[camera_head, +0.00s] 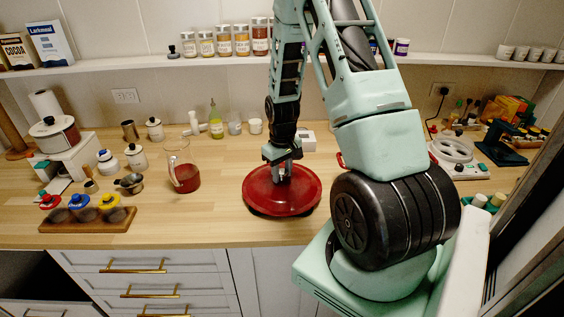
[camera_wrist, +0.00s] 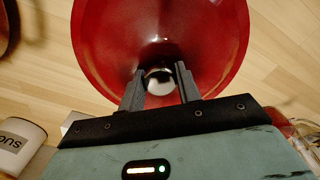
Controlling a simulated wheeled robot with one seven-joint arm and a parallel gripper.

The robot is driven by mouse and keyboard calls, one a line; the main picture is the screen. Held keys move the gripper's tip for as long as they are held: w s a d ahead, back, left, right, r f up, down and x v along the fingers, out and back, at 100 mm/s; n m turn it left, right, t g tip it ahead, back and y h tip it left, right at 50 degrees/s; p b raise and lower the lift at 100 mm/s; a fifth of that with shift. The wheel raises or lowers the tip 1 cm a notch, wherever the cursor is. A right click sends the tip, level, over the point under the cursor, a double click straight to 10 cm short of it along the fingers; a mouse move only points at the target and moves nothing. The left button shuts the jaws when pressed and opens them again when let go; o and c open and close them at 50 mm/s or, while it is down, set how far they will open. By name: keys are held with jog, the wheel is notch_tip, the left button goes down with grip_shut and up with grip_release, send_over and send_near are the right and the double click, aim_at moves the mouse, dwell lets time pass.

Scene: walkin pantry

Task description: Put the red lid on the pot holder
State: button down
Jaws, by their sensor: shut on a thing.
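The red lid (camera_head: 262,199) is a round, glossy disc at the front middle of the wooden counter. It fills the upper middle of the wrist view (camera_wrist: 115,45). My gripper (camera_head: 283,168) comes down on it from above. In the wrist view my gripper (camera_wrist: 159,78) has its two fingers on either side of the lid's shiny metal knob (camera_wrist: 160,86), shut on it. I cannot tell whether the lid rests on the counter or hangs just above it. I cannot pick out the pot holder with certainty; a red edge (camera_head: 341,160) shows partly behind my arm.
A glass jug (camera_head: 186,175) with red liquid stands left of the lid. A wooden rack (camera_head: 88,218) with colored-lid jars sits at front left. A white round appliance (camera_head: 451,151) is at right. My arm hides the counter right of the lid. Bare counter lies between jug and lid.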

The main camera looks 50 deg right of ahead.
jog(key=shift+f, duration=0.15)
jog(key=shift+f, duration=0.1)
jog(key=c, duration=1)
grip_release()
